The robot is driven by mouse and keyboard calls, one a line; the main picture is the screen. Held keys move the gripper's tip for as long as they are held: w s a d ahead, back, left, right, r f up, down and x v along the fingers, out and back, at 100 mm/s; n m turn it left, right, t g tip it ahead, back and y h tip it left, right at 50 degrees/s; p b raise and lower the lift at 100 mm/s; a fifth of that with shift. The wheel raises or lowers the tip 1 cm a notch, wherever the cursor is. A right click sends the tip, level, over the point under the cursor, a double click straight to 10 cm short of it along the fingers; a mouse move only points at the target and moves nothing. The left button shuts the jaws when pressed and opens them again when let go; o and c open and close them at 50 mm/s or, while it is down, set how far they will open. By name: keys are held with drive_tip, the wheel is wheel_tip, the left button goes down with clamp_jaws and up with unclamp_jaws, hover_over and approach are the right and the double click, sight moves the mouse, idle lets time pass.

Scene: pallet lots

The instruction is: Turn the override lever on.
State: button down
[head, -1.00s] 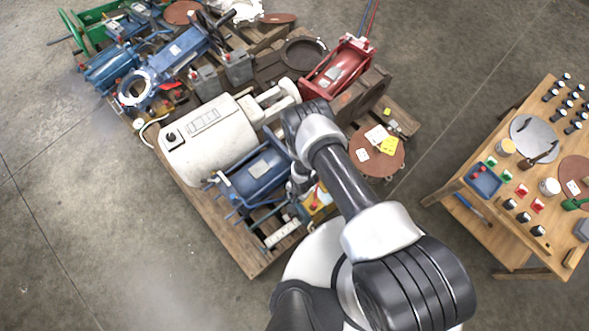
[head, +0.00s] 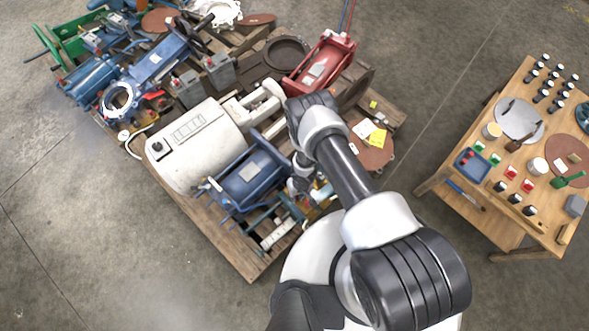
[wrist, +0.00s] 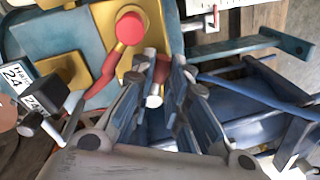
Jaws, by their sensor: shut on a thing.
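In the wrist view a red arm with a round red knob (wrist: 130,27) stands over a yellow plate (wrist: 152,18) on a teal body (wrist: 70,32). My gripper (wrist: 157,76) is beside the knob, its fingers closed around a narrow red piece (wrist: 161,70) with a pale rounded end (wrist: 153,101). I cannot tell how this piece joins the red arm, or which part is the override lever. A black block (wrist: 53,92) and white tags marked 24 (wrist: 17,75) are at left. In the head view my gripper is mostly hidden behind my arm.
A wooden pallet (head: 236,262) carries a white cylindrical machine (head: 192,150), a blue motor frame (head: 247,180) and a red machine (head: 322,62) close around my arm. A wooden table (head: 490,225) with small parts stands right. Grey floor is clear at left.

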drive_tip(key=shift+d+n, duration=0.15)
drive_tip(key=shift+n, duration=0.35)
drive_tip(key=c, duration=1.6)
unclamp_jaws()
drive_tip(key=shift+o, duration=0.2)
wheel_tip(320, 180, up, 12)
drive_tip(key=d, duration=0.1)
drive_tip(key=shift+w, duration=0.35)
drive_tip(key=shift+d, duration=0.1)
